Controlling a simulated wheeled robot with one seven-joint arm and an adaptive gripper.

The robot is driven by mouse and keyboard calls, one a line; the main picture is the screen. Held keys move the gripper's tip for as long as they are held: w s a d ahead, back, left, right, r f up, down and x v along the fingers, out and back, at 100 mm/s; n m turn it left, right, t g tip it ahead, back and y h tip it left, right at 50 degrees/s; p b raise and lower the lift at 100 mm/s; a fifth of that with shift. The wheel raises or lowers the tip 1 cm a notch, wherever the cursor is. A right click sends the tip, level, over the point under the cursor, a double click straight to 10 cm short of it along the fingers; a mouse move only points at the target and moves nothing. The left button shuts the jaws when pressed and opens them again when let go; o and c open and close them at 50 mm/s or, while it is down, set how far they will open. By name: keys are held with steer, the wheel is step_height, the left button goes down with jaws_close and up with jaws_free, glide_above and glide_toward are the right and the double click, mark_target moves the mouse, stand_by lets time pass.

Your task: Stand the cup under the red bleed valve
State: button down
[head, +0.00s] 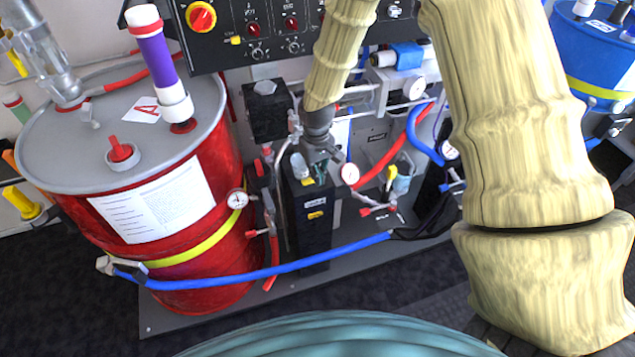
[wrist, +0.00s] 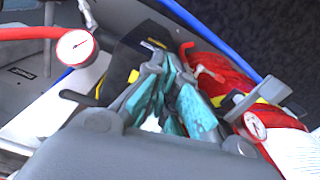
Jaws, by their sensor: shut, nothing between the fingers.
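My gripper (head: 322,155) points down in front of the machine, beside the top of a narrow black box. In the wrist view my gripper (wrist: 155,48) has its fingers together with nothing held. A small pale, clear cup-like cylinder (head: 299,165) stands on the black box, just left of the fingertips; I cannot be sure it is the cup. Another translucent vessel (head: 403,170) is further right. A red-handled valve (head: 376,210) is low at the right, and another red-handled valve (head: 258,233) is beside the drum. I cannot tell which is the bleed valve.
A large red drum (head: 215,180) fills the left. A blue hose (head: 290,268) runs across the front, above the grey base plate (head: 190,322). A black control panel (head: 225,45) overhangs at the top. Gauges and a red hose (head: 400,150) crowd the right. The dark floor is clear at lower left.

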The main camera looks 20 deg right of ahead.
step_height(320, 180, up, 3)
steer(key=s+t+b, duration=0.3)
steer(key=b, duration=0.5)
steer(key=shift+y, duration=0.3)
steer(key=x, duration=0.9)
steer(key=shift+w+d+f+b, duration=0.25)
steer(key=shift+d+f+b, duration=0.05)
steer(key=shift+d, duration=0.1)
steer(key=shift+w+a+r+p, duration=0.1)
steer(key=shift+w+p, duration=0.1)
steer(key=shift+w, duration=0.35)
steer(key=shift+w+a+r+p, duration=0.1)
steer(key=shift+w+p, duration=0.05)
steer(key=shift+w, duration=0.45)
steer(key=shift+w+a+f, duration=0.1)
steer(key=shift+w+a, duration=0.05)
steer(key=shift+w, duration=0.7)
